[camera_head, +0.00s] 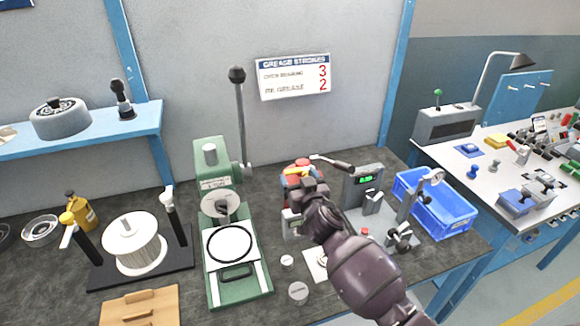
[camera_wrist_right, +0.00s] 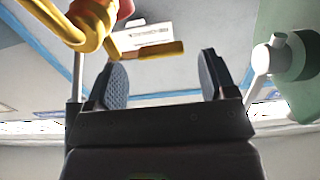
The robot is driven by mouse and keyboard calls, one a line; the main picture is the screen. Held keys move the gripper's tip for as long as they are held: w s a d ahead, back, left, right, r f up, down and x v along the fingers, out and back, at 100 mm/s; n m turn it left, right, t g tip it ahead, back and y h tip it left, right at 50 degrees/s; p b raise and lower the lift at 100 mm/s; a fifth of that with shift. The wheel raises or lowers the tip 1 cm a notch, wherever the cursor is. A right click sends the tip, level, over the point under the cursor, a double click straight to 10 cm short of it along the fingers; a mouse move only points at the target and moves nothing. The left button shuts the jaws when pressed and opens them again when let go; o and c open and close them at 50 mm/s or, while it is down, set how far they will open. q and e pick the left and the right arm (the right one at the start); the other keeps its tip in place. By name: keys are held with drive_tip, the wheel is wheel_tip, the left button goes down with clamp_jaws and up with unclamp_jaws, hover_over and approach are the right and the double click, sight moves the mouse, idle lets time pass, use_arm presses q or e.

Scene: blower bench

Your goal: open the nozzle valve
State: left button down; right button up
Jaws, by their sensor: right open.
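A small red and blue unit with a yellow part (camera_head: 296,171) stands on the dark bench, partly hidden behind my right gripper (camera_head: 306,188). In the right wrist view a yellow pipe (camera_wrist_right: 62,24) with a red part (camera_wrist_right: 125,9) comes in at the upper left. A short yellow lever (camera_wrist_right: 152,50), likely the nozzle valve's handle, sticks out to the right from it. In that view my right gripper (camera_wrist_right: 163,76) is open, its two dark pads apart, with nothing between them. The lever appears just beyond and between the fingertips; I cannot tell the exact gap.
A green press (camera_head: 222,235) with a tall lever stands left of my right arm. A gauge box with a green display (camera_head: 364,180) and a blue crate (camera_head: 440,212) are to its right. Small round pieces (camera_head: 298,292) lie in front. A wall sign (camera_head: 294,78) hangs behind.

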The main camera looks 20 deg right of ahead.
sight(295, 173)
use_arm(q)
drive_tip(key=shift+f, duration=0.1)
use_arm(e)
drive_tip(key=shift+w+a, duration=0.1)
drive_tip(key=shift+w, duration=2.85)
drive_tip(key=c, duration=1.3)
use_arm(q)
drive_tip(key=shift+s, duration=0.1)
